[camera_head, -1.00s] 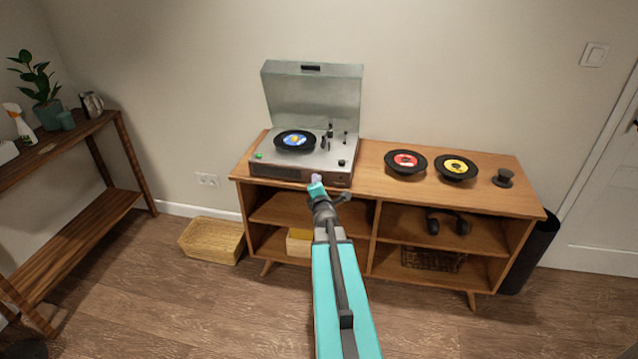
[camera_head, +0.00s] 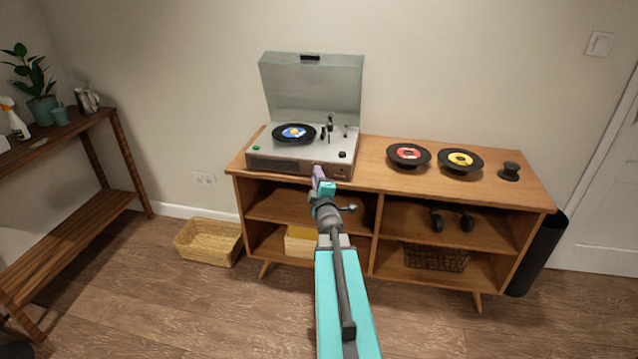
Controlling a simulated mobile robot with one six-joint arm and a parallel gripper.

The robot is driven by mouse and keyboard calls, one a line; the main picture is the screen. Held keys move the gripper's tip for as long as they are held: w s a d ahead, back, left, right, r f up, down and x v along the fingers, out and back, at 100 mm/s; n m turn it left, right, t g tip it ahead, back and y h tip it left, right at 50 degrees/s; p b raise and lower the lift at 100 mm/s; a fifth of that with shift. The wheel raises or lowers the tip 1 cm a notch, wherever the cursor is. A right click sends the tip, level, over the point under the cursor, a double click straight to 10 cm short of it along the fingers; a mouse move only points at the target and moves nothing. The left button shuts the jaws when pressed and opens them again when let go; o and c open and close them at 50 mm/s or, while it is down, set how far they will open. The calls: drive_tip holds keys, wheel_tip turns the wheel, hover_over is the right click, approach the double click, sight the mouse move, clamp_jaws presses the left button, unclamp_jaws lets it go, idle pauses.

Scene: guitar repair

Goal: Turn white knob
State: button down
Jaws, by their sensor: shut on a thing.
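The record player (camera_head: 272,165) stands on the left part of the wooden cabinet with its lid up and a black record with a blue and yellow label (camera_head: 294,133) on its platter. My gripper (camera_head: 318,172) is at the player's front face, right of its middle, shut on what seems to be the white knob. The knob itself is hidden by the fingertips. A green button (camera_head: 256,148) and a black knob (camera_head: 342,154) show on the player's top.
The wooden cabinet (camera_head: 385,180) carries a red-labelled record (camera_head: 408,155), a yellow-labelled record (camera_head: 460,160) and a small black object (camera_head: 509,171) at right. A wicker basket (camera_head: 208,242) lies on the floor at left.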

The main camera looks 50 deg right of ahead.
drive_tip(key=m+g+h+b, duration=0.2)
drive_tip(key=m+h+b, duration=0.1)
drive_tip(key=m, duration=0.6)
drive_tip(key=w+m+g+h+b, duration=0.1)
drive_tip(key=m+g+h+b, duration=0.1)
drive_tip(key=m, duration=0.8)
drive_tip(key=a+f+m+g+h+b, duration=0.1)
drive_tip(key=m+g+h+b, duration=0.1)
drive_tip(key=m+b, duration=0.4)
drive_tip(key=shift+w+m+h, duration=0.25)
drive_tip(key=shift+m+h, duration=0.65)
drive_tip(key=shift+m, duration=0.9)
drive_tip(key=c, duration=1.6)
unclamp_jaws()
drive_tip(key=shift+o, duration=0.2)
drive_tip(key=shift+s+d+g, duration=0.1)
drive_tip(key=shift+g, duration=0.2)
